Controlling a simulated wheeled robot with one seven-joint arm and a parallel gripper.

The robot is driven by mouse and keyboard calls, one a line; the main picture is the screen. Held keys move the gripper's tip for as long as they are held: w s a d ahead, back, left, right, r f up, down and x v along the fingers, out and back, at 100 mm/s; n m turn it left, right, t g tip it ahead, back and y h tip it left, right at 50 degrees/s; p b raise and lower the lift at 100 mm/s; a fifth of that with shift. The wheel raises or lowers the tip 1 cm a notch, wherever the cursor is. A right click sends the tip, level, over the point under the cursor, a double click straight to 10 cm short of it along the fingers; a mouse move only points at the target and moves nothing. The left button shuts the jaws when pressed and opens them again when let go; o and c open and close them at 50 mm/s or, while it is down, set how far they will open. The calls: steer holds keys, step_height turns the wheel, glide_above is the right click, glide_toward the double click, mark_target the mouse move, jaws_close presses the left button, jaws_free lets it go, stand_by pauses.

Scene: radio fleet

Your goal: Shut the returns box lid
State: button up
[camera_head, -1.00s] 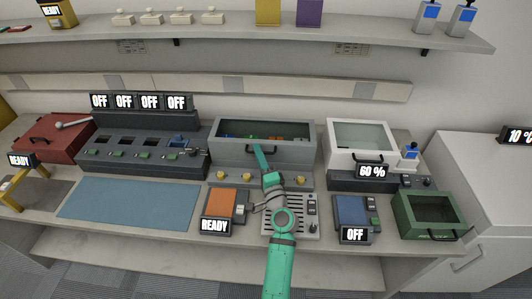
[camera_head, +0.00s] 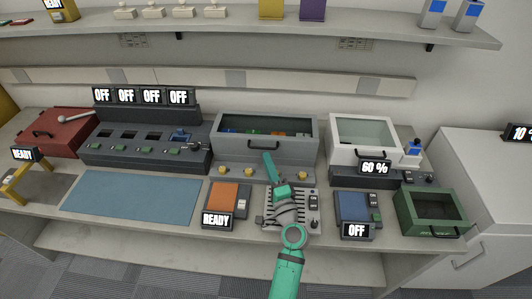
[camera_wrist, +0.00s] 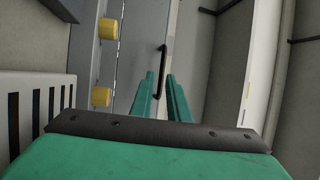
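No label readable here names the returns box. The green box (camera_head: 431,212) at the right end of the counter has a dark open-looking top and a black front handle; how its lid stands is unclear. A long grey box (camera_head: 232,147) in the middle shows coloured items through its top and has a black handle on its front. My gripper (camera_head: 267,157) is in front of this grey box, just below its handle. In the wrist view my gripper (camera_wrist: 161,80) has its two green fingers apart with nothing between them; the black handle (camera_wrist: 161,66) shows beyond them.
A white box (camera_head: 341,152) with a glassy top stands between the grey and green boxes. A blue pad device (camera_head: 352,207) and an orange pad device (camera_head: 224,195) lie along the front. A red box (camera_head: 55,133) is far left. The blue mat (camera_head: 130,197) is clear.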

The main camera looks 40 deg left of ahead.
steer(key=shift+s+v, duration=0.2)
steer(key=shift+v, duration=0.95)
steer(key=shift+s+v, duration=0.15)
steer(key=shift+v, duration=1)
steer(key=shift+a+r, duration=0.1)
steer(key=shift+r, duration=0.05)
steer(key=shift+a, duration=0.1)
